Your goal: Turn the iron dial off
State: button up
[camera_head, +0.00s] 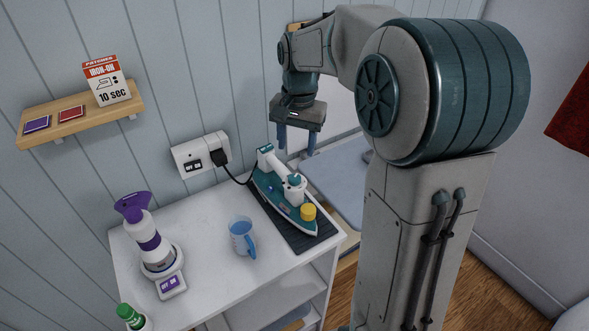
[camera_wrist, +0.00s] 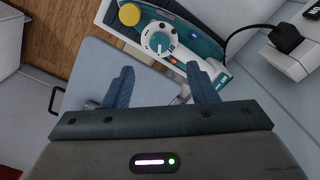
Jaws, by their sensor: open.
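The teal and white iron (camera_head: 280,192) lies on a dark ribbed mat (camera_head: 307,240) at the right end of the white table. A yellow cap (camera_wrist: 129,14) sits on the iron, left of the dial there. My gripper (camera_head: 297,150) points down above and behind the iron in the head view. In the wrist view its blue fingers (camera_wrist: 160,90) are apart with nothing between them, and the dial lies beyond the fingertips, untouched.
A black plug and cord (camera_head: 219,157) run from the wall socket (camera_head: 190,160) to the iron. A wall shelf (camera_head: 85,118) is at upper left.

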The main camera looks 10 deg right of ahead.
aim_at(295, 177)
notch_tip(295, 177, down, 10)
jog(key=shift+w+a+r+p, duration=0.1)
jog(key=shift+a+r+p, duration=0.05)
jog(key=shift+p, duration=0.35)
jog(key=c, duration=1)
